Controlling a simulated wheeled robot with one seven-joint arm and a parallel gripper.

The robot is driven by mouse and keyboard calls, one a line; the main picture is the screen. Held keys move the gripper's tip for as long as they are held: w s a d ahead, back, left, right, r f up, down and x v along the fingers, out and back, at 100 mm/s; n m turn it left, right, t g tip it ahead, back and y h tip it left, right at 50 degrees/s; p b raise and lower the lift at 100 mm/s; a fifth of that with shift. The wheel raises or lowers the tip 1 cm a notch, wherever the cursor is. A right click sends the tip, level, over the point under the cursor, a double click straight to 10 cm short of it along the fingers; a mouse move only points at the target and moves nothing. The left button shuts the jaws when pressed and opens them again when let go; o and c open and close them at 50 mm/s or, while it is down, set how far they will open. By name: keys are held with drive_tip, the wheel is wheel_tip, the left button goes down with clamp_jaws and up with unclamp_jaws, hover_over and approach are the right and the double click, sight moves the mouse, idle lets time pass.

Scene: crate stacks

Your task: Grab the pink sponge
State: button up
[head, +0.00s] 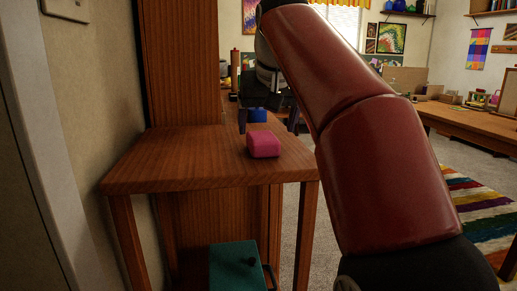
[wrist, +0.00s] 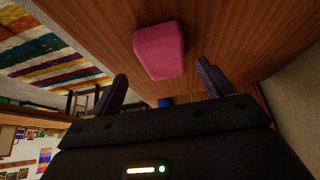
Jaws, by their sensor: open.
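The pink sponge (head: 263,144) lies on a small wooden table (head: 190,166) near its right part. In the wrist view the sponge (wrist: 160,51) is beyond the two fingers, and nothing is between them. My gripper (head: 268,124) is open and empty, a little behind the sponge in the head view. I cannot tell the exact gap between the fingers and the sponge. The fingers also show in the wrist view (wrist: 160,88).
A blue object (head: 257,115) stands behind the sponge. A teal box (head: 236,266) is on the floor below the table. A wooden panel (head: 181,60) rises behind the table's left part. A striped rug (head: 480,206) and a long table (head: 470,120) are at the right.

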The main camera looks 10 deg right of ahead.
sight(263, 136)
drive_tip(key=x, duration=0.2)
drive_tip(key=b+x, duration=0.1)
drive_tip(key=x, duration=0.2)
drive_tip(key=shift+w+a, duration=0.15)
drive_tip(key=shift+a, duration=0.1)
drive_tip(key=shift+r, duration=0.15)
drive_tip(key=c, duration=1.1)
